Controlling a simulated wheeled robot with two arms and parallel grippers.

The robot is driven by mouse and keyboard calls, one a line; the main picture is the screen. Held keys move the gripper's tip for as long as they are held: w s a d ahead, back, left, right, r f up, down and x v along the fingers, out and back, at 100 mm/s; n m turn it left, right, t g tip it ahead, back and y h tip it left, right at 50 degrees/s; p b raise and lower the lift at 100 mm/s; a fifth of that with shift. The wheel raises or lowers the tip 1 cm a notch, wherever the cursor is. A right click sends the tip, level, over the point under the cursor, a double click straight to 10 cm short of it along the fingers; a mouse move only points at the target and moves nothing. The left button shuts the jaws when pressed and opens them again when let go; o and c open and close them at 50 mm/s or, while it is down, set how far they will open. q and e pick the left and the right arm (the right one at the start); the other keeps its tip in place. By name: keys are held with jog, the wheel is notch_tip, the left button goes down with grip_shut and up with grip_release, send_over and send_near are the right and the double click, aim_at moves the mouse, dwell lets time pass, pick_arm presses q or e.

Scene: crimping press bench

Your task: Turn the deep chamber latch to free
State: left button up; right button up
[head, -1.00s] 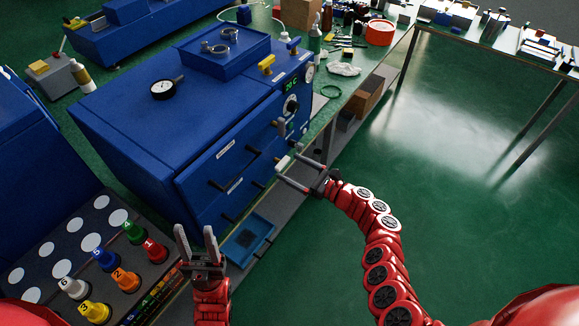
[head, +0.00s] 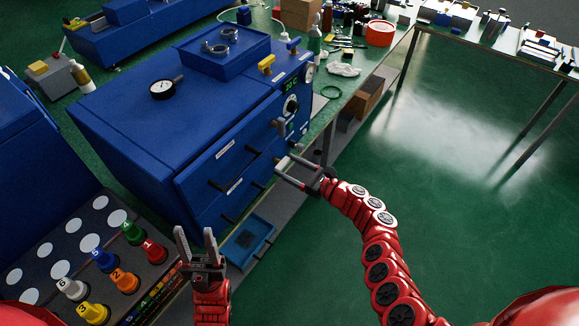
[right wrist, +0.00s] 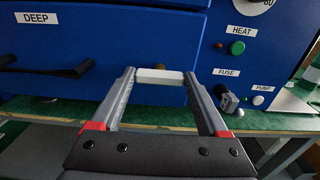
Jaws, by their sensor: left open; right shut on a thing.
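The blue press cabinet (head: 170,120) stands on the bench in the head view. In the right wrist view the label DEEP (right wrist: 36,18) is on its front panel, above a dark bar handle (right wrist: 45,70). A white latch bar (right wrist: 160,75) lies level to the right of that handle. My right gripper (head: 283,168) is at the lower right of the cabinet front; it also shows in the right wrist view (right wrist: 160,80), its fingers shut on the latch bar's two ends. My left gripper (head: 196,238) is open and empty, in front of the cabinet near the bench edge.
A rack of numbered coloured pegs (head: 140,262) is at lower left. A blue tray (head: 262,228) sits low under the cabinet. HEAT and PUMP buttons and a FUSE knob (right wrist: 226,100) are right of the latch. Open green floor lies to the right.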

jog(key=shift+f, duration=0.1)
jog(key=shift+s+a+f+n+b, duration=0.1)
jog(key=shift+n+b, duration=4.45)
jog(key=shift+b, duration=0.75)
jog(key=shift+s+a+f+n+b, duration=0.1)
jog(key=shift+n+b, duration=4.45)
jog(key=shift+b, duration=0.7)
jog(key=o, duration=1.2)
jog(key=shift+o, duration=0.2)
jog(key=shift+r, duration=0.1)
jog(key=shift+d, duration=0.1)
